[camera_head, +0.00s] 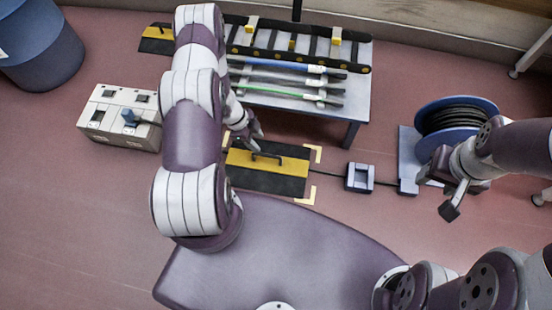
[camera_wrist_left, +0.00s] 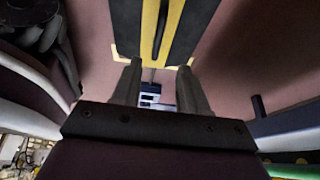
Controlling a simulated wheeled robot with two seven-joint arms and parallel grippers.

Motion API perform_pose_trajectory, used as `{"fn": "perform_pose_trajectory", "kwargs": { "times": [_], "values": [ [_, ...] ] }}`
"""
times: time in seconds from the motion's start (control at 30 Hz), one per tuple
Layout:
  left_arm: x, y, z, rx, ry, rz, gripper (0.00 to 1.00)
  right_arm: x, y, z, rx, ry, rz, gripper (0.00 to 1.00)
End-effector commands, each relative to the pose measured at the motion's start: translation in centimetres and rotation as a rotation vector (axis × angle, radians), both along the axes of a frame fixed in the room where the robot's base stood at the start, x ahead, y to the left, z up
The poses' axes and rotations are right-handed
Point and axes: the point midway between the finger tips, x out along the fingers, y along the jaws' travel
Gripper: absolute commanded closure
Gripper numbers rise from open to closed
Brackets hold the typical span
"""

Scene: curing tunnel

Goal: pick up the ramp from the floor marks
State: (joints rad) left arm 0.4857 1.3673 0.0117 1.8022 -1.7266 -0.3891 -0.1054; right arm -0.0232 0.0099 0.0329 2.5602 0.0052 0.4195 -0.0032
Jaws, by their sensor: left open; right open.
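The ramp (camera_head: 268,180) is a black plate with a yellow band and a dark handle (camera_head: 262,157) on top. It lies flat on the floor between yellow corner marks (camera_head: 306,195). My left gripper (camera_head: 251,137) is open and empty, close to the ramp's far edge in the head view. In the left wrist view the ramp (camera_wrist_left: 188,28) is beyond the open fingers (camera_wrist_left: 160,65), which appear apart from it. My right gripper (camera_head: 447,197) is open and empty at the right, near the cable reel.
A cable (camera_head: 328,173) runs from the blue reel (camera_head: 430,122) past a small grey-blue block (camera_head: 359,177) to the ramp. A low table (camera_head: 355,90) with rods and a roller rack stands behind. Another yellow-black piece (camera_head: 156,40), a switch box (camera_head: 108,115) and a blue barrel (camera_head: 40,45) are left.

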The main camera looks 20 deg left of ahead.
Motion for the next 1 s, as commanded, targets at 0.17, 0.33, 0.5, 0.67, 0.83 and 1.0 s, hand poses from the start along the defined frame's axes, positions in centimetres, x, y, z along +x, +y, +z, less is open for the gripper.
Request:
{"fn": "perform_pose_trajectory", "kwargs": {
  "times": [0.17,0.33,0.5,0.67,0.83,1.0],
  "values": [
    [0.3,-1.5,-4.5,0.002,0.002,0.001,0.57,0.0,0.0,-3.4,0.000,0.001,0.000,0.47],
    [0.4,-2.2,-6.4,0.003,0.002,0.001,0.57,0.0,0.0,-4.8,0.000,0.001,0.000,0.47],
    [0.3,-3.3,-9.6,0.003,0.003,0.001,0.57,0.0,0.0,-7.9,0.000,0.001,0.000,0.47],
    [0.5,-3.8,-10.1,0.004,0.002,0.004,0.57,0.0,0.0,-8.2,0.000,0.001,0.000,0.47],
    [0.5,-3.8,-9.9,0.004,0.002,0.004,0.57,0.0,0.0,-8.0,0.000,0.000,0.000,0.47],
    [0.5,-3.7,-9.9,0.004,0.002,0.004,1.00,0.0,0.0,-8.0,0.000,0.001,0.000,0.47]
  ]
}}
